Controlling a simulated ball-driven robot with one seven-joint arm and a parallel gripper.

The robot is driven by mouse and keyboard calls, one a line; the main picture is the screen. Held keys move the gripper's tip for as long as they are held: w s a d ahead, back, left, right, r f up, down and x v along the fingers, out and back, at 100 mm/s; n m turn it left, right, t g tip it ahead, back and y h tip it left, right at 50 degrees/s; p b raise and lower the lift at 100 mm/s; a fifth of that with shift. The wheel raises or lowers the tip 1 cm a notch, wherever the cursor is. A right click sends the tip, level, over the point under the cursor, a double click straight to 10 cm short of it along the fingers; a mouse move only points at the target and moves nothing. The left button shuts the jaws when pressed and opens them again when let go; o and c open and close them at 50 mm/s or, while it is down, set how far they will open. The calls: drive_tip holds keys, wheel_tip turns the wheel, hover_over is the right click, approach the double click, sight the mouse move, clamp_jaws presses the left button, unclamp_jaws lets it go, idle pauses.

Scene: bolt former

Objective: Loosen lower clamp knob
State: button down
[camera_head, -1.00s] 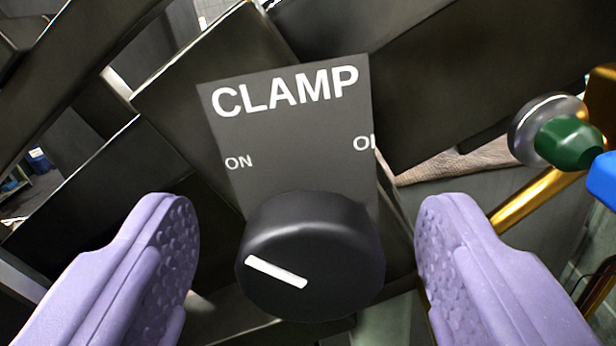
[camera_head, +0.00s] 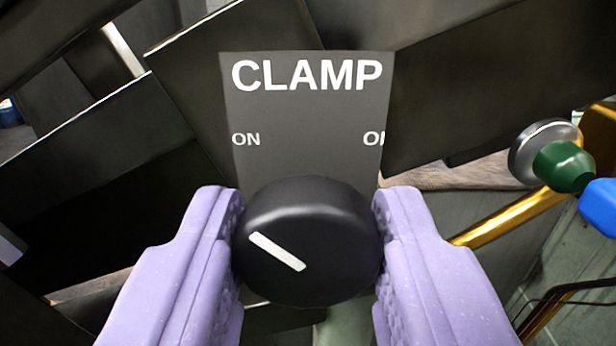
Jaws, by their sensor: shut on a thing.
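The black round clamp knob (camera_head: 315,225) sits below a dark plate (camera_head: 305,115) lettered CLAMP, with ON at the left and a partly cut-off word starting with O at the right. A white line on the knob's face slants from upper left to lower right, its upper end on the ON side. My gripper (camera_head: 308,235) has its two lilac padded fingers against the left and right sides of the knob, shut on it. Whether this is the lower of several clamp knobs cannot be told from this view.
At the right stand a green knob (camera_head: 563,165) with a metal collar, a blue part (camera_head: 600,205) and a gold bar (camera_head: 510,217). Dark metal plates (camera_head: 110,150) lie behind and to the left of the label.

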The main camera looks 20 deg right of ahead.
drive_tip(key=m+b, duration=0.4)
drive_tip(key=b, duration=0.1)
drive_tip(key=shift+f, duration=0.15)
drive_tip(key=shift+r+m+b, duration=0.2)
drive_tip(key=shift+m+b, duration=0.5)
drive_tip(key=shift+m, duration=0.1)
drive_tip(key=m+b, duration=0.3)
drive_tip(key=b, duration=0.1)
drive_tip(key=shift+f+m+b, duration=0.2)
drive_tip(key=shift+m+b, duration=0.2)
drive_tip(key=shift+r+m+b, duration=0.2)
drive_tip(key=shift+m+b, duration=0.5)
drive_tip(key=shift+m, duration=0.1)
drive_tip(key=c, duration=0.5)
unclamp_jaws()
